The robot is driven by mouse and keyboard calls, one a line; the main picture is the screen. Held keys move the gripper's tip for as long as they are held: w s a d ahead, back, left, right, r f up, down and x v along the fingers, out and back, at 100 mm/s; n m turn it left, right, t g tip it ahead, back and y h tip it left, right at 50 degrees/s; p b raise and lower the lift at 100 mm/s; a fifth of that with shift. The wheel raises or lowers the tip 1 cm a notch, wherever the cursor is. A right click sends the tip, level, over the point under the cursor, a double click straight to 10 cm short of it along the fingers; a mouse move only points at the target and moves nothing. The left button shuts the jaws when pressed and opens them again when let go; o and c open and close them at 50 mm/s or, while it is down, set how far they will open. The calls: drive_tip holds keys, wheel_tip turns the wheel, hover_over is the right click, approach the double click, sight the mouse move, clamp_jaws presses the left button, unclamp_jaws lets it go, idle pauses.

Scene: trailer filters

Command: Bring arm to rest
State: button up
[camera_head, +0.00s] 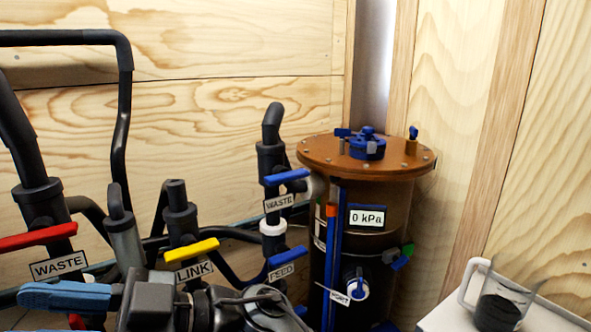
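My arm (232,310) reaches in along the bottom edge, with dark wrist parts. My gripper (25,297) points left at the lower left, with a light blue finger showing. The lower part of the gripper is cut off by the frame, so its opening is hidden. It appears in front of the pipes, below the red valve handle (38,237); I cannot tell the gap. Nothing is seen held in the part that shows.
Dark pipes carry a yellow LINK handle (192,251) and blue WASTE (287,176) and FEED (287,257) handles. A brown-lidded filter tank (390,190) reads 0 kPa. A clear container (500,290) with dark contents stands on a white surface (450,318) at right. Wooden walls close the corner.

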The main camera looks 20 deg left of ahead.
drive_tip(key=w+d+f+m+g+h, duration=0.1)
drive_tip(key=d+f+m+g+h, duration=0.35)
drive_tip(key=d+m+g, duration=1)
drive_tip(key=d+f+m+g+h, duration=0.3)
drive_tip(key=d+f+m+g, duration=0.3)
drive_tip(key=d+m+g, duration=0.9)
drive_tip(key=s+d+f+g+h, duration=0.4)
drive_tip(key=s+d+g+h, duration=0.1)
drive_tip(key=s+d, duration=0.4)
drive_tip(key=s+d+f+g+h, duration=0.4)
drive_tip(key=s+d+g+h, duration=0.1)
drive_tip(key=s+d+g, duration=0.3)
drive_tip(key=shift+s+d+f, duration=0.3)
drive_tip(key=shift+s+d, duration=0.5)
drive_tip(key=shift+d, duration=0.15)
drive_tip(key=shift+n, duration=0.25)
